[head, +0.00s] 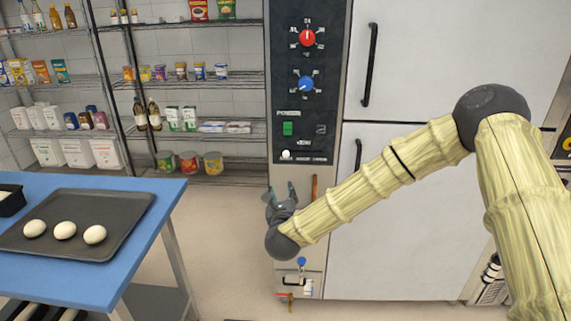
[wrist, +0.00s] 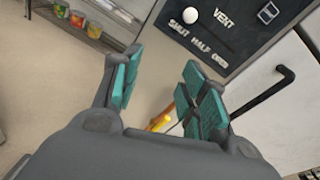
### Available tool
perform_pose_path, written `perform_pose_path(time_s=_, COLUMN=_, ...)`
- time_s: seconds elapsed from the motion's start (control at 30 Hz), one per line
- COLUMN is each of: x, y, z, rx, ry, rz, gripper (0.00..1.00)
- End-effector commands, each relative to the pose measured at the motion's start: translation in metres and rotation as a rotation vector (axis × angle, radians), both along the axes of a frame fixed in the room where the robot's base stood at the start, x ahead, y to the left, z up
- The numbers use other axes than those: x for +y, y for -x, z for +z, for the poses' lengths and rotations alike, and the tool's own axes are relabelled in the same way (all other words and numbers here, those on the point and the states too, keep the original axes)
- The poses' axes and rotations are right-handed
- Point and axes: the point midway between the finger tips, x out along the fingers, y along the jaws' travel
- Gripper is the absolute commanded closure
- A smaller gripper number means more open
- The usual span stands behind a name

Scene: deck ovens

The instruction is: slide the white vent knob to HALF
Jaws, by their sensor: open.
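The white vent knob (head: 286,155) is at the left end of its slot, low on the dark control panel of the oven. In the wrist view the knob (wrist: 191,15) is at the SHUT end, with HALF and OPEN marked further right. My gripper (head: 280,190) is below the panel, apart from the knob. In the wrist view my gripper (wrist: 163,90) has its teal finger pads spread wide, with nothing between them. The knob lies beyond the fingers there, up and to the right. Nothing hides it.
Above the vent are a red dial (head: 307,38), a blue dial (head: 306,83) and a green switch (head: 288,129). Black door handles (head: 370,65) stick out to the right. A blue table (head: 60,275) with a dark tray (head: 125,205) of dough stands left.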

Motion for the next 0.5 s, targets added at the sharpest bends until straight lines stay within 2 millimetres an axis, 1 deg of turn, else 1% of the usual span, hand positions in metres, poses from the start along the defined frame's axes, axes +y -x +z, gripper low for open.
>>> perform_pose_path(time_s=0.03, x=-0.001, y=-0.008, z=0.015, rx=-0.031, ry=-0.071, rz=-0.028, gripper=0.57)
perform_pose_path(time_s=0.1, x=-0.002, y=-0.017, z=0.034, rx=-0.066, ry=-0.161, rz=-0.058, gripper=0.57)
perform_pose_path(time_s=0.2, x=-0.004, y=-0.024, z=0.052, rx=-0.098, ry=-0.246, rz=-0.086, gripper=0.57)
perform_pose_path(time_s=0.3, x=-0.005, y=-0.028, z=0.06, rx=-0.112, ry=-0.281, rz=-0.098, gripper=0.57)
perform_pose_path(time_s=0.43, x=-0.005, y=-0.037, z=0.062, rx=-0.114, ry=-0.286, rz=-0.099, gripper=0.57)
perform_pose_path(time_s=0.5, x=-0.006, y=-0.045, z=0.063, rx=-0.115, ry=-0.284, rz=-0.099, gripper=0.57)
